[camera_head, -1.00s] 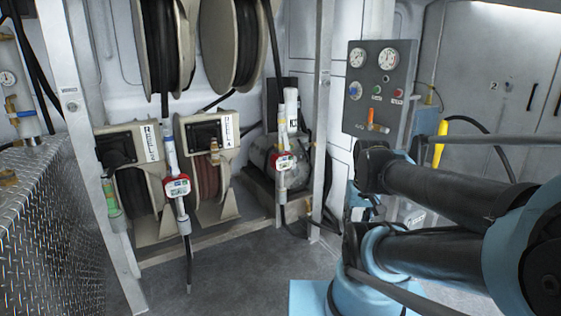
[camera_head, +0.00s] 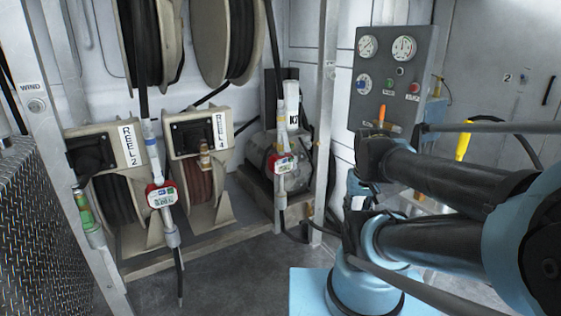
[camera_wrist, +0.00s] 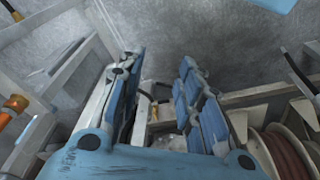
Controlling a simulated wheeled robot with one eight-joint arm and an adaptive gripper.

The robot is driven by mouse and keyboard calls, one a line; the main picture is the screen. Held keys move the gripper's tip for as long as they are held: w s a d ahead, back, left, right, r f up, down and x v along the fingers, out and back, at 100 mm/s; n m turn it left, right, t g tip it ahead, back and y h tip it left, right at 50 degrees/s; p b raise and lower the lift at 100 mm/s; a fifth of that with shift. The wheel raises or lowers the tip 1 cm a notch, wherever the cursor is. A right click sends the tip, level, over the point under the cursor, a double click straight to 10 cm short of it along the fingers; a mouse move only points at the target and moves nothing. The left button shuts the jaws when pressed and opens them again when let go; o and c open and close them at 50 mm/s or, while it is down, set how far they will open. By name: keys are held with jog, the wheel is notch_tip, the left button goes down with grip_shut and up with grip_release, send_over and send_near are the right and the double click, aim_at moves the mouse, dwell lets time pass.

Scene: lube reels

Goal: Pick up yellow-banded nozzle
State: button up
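No nozzle shows a yellow band that I can make out for certain. In the head view, one hose nozzle with a red-rimmed meter (camera_head: 161,196) and a blue band hangs in front of the Reel 2 housing. A second nozzle with a red meter (camera_head: 283,163) hangs farther right; its band colour is too small to tell. A green-banded nozzle (camera_head: 83,207) is on the left post. In the wrist view my gripper (camera_wrist: 160,62) has its two blue-padded fingers apart, with nothing held. A small yellow piece (camera_wrist: 153,113) shows between them, farther off.
A grey gauge panel (camera_head: 398,75) stands behind my arm. A yellow handle (camera_head: 464,140) is right of it. A diamond-plate cabinet (camera_head: 40,230) fills the lower left. White posts (camera_head: 324,110) frame the reels. The floor (camera_head: 235,280) before them is clear.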

jog(key=o, duration=0.3)
jog(key=shift+d, duration=0.1)
jog(key=shift+o, duration=0.7)
jog(key=shift+s+r, duration=0.35)
jog(key=w+a+r+n+y, duration=0.4)
jog(key=w+a+r+y, duration=0.15)
jog(key=w, duration=0.45)
jog(key=w+a+r+n+y, duration=0.35)
jog(key=w+a+r, duration=0.25)
jog(key=w, duration=0.4)
jog(key=w+d+r+n+y, duration=0.2)
jog(key=w+n+y, duration=0.2)
jog(key=w, duration=0.5)
jog(key=w+d+r+n+y, duration=0.25)
jog(key=w+n+y, duration=0.25)
jog(key=w, duration=0.4)
jog(key=w+a, duration=0.3)
jog(key=a, duration=1.3)
jog(key=shift+a+f+t, duration=0.25)
jog(key=shift+f+t, duration=0.05)
jog(key=shift+f, duration=0.05)
